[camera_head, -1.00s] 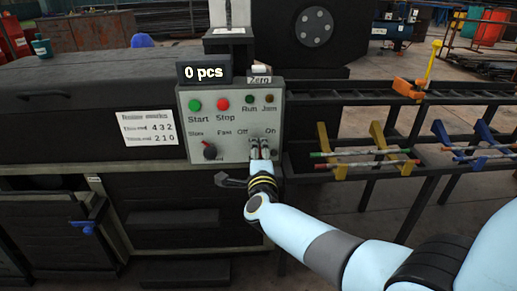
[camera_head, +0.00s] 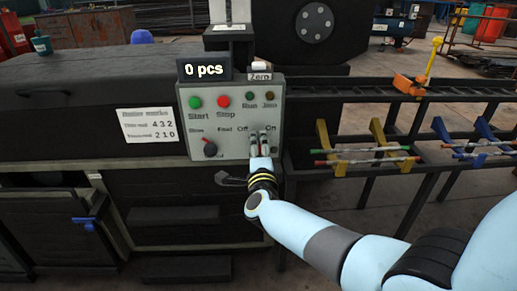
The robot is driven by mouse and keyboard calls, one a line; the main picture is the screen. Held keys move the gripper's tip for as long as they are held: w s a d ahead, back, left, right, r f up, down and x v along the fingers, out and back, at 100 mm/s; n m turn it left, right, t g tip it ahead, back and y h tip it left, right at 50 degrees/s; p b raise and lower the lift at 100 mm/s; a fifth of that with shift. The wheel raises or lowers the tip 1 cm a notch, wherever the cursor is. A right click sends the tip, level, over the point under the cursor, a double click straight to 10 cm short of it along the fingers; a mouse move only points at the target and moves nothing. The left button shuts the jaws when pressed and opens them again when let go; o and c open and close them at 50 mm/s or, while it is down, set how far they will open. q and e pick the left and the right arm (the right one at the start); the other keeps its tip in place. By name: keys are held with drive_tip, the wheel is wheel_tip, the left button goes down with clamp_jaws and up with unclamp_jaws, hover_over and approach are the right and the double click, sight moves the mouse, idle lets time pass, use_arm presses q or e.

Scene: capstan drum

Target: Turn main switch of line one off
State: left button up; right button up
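The grey control panel (camera_head: 232,118) stands on the dark machine in the middle of the view. Its lower right part carries the "Off" and "On" labels of the main switch. My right gripper (camera_head: 259,142) is right in front of that spot, its fingertips pointing at the panel between the two labels. The switch itself is mostly hidden behind the fingers. I cannot tell whether the fingers touch it or how far they are apart. My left gripper is not in view.
The panel also has a green Start button (camera_head: 196,102), a red Stop button (camera_head: 223,101) and a black speed knob (camera_head: 210,148). A black rack (camera_head: 400,95) with colored brackets extends to the right.

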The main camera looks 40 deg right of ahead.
drive_tip(key=shift+s, duration=0.1)
drive_tip(key=v, duration=1.2)
drive_tip(key=shift+d, duration=0.1)
